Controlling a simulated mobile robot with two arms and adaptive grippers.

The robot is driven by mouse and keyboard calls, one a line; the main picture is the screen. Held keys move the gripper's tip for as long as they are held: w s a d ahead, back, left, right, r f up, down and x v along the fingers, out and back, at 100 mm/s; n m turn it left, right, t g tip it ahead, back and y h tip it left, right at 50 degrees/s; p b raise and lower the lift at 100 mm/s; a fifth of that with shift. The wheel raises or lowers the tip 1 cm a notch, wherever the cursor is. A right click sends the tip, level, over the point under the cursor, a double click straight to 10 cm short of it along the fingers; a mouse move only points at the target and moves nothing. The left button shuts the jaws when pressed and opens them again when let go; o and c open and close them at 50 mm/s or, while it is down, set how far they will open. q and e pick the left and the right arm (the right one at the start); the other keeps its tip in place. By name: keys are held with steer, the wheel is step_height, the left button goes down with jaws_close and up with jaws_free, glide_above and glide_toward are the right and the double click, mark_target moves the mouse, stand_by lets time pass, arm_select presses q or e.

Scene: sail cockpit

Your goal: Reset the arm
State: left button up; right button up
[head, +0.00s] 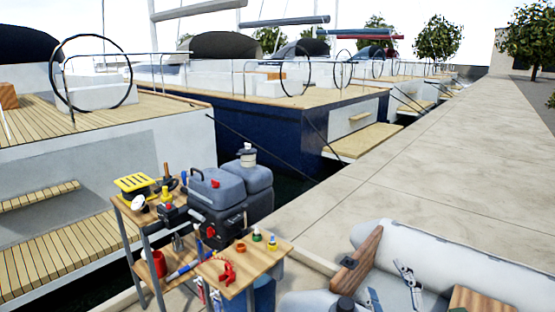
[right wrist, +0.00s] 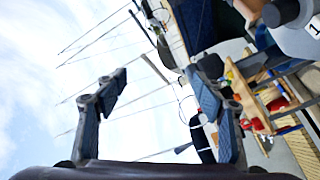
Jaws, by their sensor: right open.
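My right gripper (right wrist: 160,80) is open in the right wrist view, its two dark fingers well apart with nothing between them. Mostly sky and masts show beyond it. In the head view, the pale and dark finger parts of my right gripper (head: 390,284) show low at the right, in front of the grey inflatable boat. It is apart from the wooden tool table (head: 266,258), which stands to its left. The table also shows tilted at the right of the right wrist view (right wrist: 268,98). My left gripper is not in view.
The inflatable boat (head: 455,262) lies at the lower right. Moored sailboats line the left. The concrete quay (head: 430,165) is clear.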

steer(key=s+f+m+g+h, duration=0.2)
steer(key=s+f+m+g, duration=0.75)
steer(key=s+f, duration=1)
steer(key=s+a+f+g+y, duration=0.1)
steer(key=s+a+f+g, duration=0.15)
steer(key=s, duration=0.35)
steer(key=s+a+f+g+y, duration=0.1)
steer(key=s+a+f+g, duration=0.15)
steer(key=s, duration=0.35)
step_height(320, 180, down, 27)
steer(key=s+d+g+b, duration=0.1)
steer(key=g+b, duration=0.1)
steer(key=s+d+f+b, duration=0.1)
steer(key=s+d+f, duration=0.2)
steer(key=s+f, duration=1.4)
steer(key=shift+s+f+g, duration=0.3)
steer(key=shift+f+g, duration=0.05)
steer(key=shift+f, duration=0.2)
